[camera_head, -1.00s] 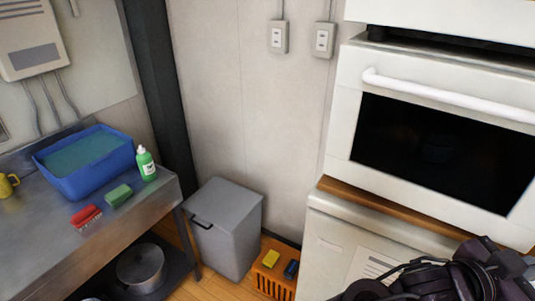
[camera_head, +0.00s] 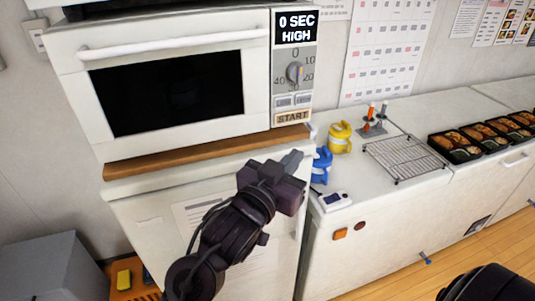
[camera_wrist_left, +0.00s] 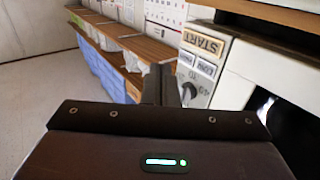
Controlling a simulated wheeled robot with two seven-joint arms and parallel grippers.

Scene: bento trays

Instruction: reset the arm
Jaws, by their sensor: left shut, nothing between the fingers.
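My left gripper (camera_head: 292,160) is in front of the white cabinet, just below the microwave's right end in the head view. Its fingers are shut with nothing between them. In the left wrist view the closed fingers (camera_wrist_left: 165,86) point away from the camera, beside the microwave's control panel (camera_wrist_left: 200,65). My left arm comes up from the bottom of the head view, bent toward the upper right. A dark part of my right arm shows at the bottom right corner of the head view; its gripper is not visible.
The microwave (camera_head: 180,145) stands on a wooden board (camera_head: 190,160) close above my left gripper. A grey bin (camera_head: 50,265) stands lower left.

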